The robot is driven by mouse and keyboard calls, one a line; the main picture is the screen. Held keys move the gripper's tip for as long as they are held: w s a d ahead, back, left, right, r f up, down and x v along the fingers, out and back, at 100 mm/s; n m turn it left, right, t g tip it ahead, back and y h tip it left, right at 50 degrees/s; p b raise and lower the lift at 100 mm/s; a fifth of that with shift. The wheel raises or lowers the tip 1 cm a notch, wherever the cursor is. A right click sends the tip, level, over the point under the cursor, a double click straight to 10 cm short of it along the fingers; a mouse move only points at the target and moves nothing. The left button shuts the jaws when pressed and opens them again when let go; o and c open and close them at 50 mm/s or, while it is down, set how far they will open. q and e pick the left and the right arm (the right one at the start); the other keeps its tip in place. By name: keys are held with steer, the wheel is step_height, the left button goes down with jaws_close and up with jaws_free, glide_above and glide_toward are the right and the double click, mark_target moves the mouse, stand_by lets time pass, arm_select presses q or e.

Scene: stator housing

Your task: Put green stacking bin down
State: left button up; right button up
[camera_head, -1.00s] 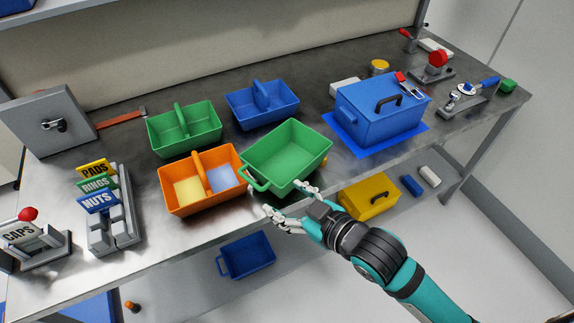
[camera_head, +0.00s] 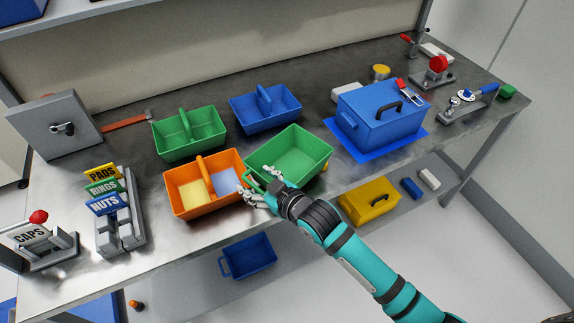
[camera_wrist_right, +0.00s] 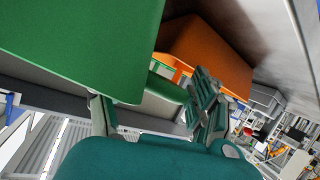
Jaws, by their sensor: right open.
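The green stacking bin (camera_head: 300,150) is at the front edge of the bench in the head view, its open top up and empty. Its handle end faces my right gripper (camera_head: 255,183). The fingers are at that end and partly cover it. In the right wrist view the bin's green wall (camera_wrist_right: 80,45) fills the upper left. My right gripper (camera_wrist_right: 155,105) is open there, with a green bar, seemingly the handle, between the spread fingers. I cannot tell whether they touch it. My left gripper is not in view.
An orange divided bin (camera_head: 180,205) stands close on the left, near my fingers. A second green bin (camera_head: 190,150) and a blue bin (camera_head: 262,120) stand behind. A blue lidded box (camera_head: 375,130) stands right on a blue mat (camera_head: 350,152). A yellow case (camera_head: 368,203) is on the lower shelf.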

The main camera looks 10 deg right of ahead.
jaws_close()
stand_by(0.4)
steer(key=shift+r, duration=0.15)
